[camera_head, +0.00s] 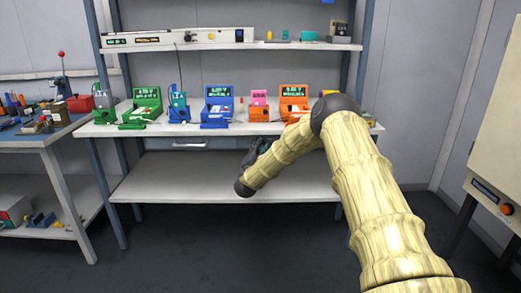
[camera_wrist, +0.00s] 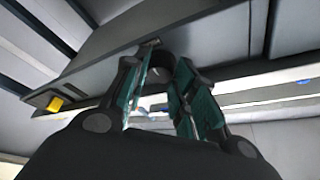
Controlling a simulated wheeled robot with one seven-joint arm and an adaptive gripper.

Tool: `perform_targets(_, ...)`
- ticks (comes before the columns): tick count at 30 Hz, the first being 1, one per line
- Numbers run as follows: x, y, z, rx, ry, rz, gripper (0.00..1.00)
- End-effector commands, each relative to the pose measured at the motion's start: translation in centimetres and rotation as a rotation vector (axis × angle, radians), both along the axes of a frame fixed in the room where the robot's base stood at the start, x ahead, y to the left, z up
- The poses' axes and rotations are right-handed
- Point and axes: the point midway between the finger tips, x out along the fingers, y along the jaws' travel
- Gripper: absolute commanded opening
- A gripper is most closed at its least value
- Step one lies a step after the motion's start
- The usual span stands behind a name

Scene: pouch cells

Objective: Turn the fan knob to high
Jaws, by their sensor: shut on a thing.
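My gripper (camera_wrist: 165,62) has dark teal fingers, one on each side of a dark round piece (camera_wrist: 160,76) that looks like a knob. The fingers are shut on it, close under a long grey panel (camera_wrist: 130,36). The fingertips partly hide this piece, and I see no marking that tells its setting. In the head view my gripper (camera_head: 259,148) is small and partly hidden by my arm, near the front edge of the bench. I cannot make out the knob there.
A white bench (camera_head: 270,128) carries several coloured devices, including a blue one (camera_head: 217,103) and an orange one (camera_head: 293,101). A shelf (camera_head: 300,46) above holds a long white unit (camera_head: 178,39). A blue bench (camera_head: 40,133) stands left, a cabinet (camera_head: 498,165) right.

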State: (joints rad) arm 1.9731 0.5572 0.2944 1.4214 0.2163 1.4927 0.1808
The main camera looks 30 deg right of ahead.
Motion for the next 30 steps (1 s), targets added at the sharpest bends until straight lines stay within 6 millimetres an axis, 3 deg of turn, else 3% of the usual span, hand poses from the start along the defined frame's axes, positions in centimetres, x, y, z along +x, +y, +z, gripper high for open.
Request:
perform_targets(19, -0.03, -0.02, -0.07, 0.042, -0.024, -0.001, 0.03)
perform_targets(20, -0.03, -0.02, -0.07, 0.042, -0.024, -0.001, 0.33)
perform_targets(23, -0.02, -0.02, -0.06, 0.042, -0.024, -0.001, 0.5)
perform_targets(30, 0.01, 0.0, -0.01, 0.041, -0.025, -0.001, 0.5)
